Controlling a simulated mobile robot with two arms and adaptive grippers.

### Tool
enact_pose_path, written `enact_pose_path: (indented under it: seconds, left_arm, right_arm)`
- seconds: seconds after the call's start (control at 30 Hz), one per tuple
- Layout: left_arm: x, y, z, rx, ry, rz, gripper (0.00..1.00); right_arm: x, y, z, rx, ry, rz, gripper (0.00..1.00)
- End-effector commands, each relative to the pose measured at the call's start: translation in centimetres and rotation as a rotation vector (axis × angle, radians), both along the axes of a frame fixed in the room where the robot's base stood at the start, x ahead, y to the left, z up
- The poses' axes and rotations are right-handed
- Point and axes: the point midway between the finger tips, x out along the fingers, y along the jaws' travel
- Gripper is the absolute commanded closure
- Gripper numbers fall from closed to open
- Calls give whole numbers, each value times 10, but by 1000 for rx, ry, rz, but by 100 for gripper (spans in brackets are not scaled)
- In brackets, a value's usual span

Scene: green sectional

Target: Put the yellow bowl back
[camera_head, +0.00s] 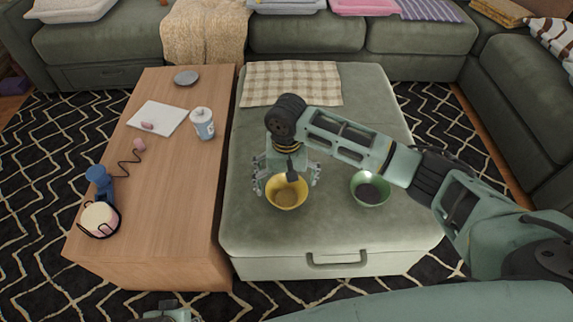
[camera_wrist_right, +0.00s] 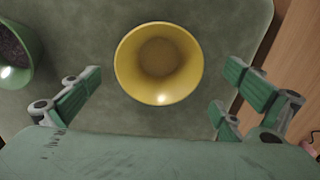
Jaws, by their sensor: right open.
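The yellow bowl (camera_head: 287,194) sits upright on the green ottoman (camera_head: 250,225), near its left front part. My right gripper (camera_head: 287,180) is above the bowl, with its open fingers on either side of it. In the right wrist view, the bowl (camera_wrist_right: 158,64) lies between and ahead of the open right gripper (camera_wrist_right: 160,95), and I see no contact. Its inside looks empty. A small part of my left gripper (camera_head: 165,314) shows at the bottom edge of the head view; its fingers cannot be made out.
A green bowl (camera_head: 370,189) with dark contents stands right of the yellow bowl. A checkered cloth (camera_head: 292,83) lies at the ottoman's back. The wooden table (camera_head: 165,200) on the left holds a white bottle (camera_head: 203,123), a notebook (camera_head: 158,118), a grey dish (camera_head: 187,78) and a blue lamp-like object (camera_head: 100,180).

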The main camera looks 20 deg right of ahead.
Motion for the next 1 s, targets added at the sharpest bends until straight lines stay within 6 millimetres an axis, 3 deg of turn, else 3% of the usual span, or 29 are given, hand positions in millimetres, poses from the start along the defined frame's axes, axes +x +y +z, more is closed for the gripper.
enact_pose_path:
  seconds: [0.03,0.2,0.4,1.0]
  left_arm:
    - [-2,0,-7,1,9,-1,60]
    - [-10,1,-36,2,23,-3,60]
    - [-17,2,-55,3,31,-5,60]
    - [-19,2,-61,3,33,-6,60]
  right_arm:
    - [0,0,14,2,-2,0,0]
    - [0,0,45,1,-1,-1,0]
    - [0,0,66,0,1,-1,0]
    - [-1,0,71,1,2,-1,0]
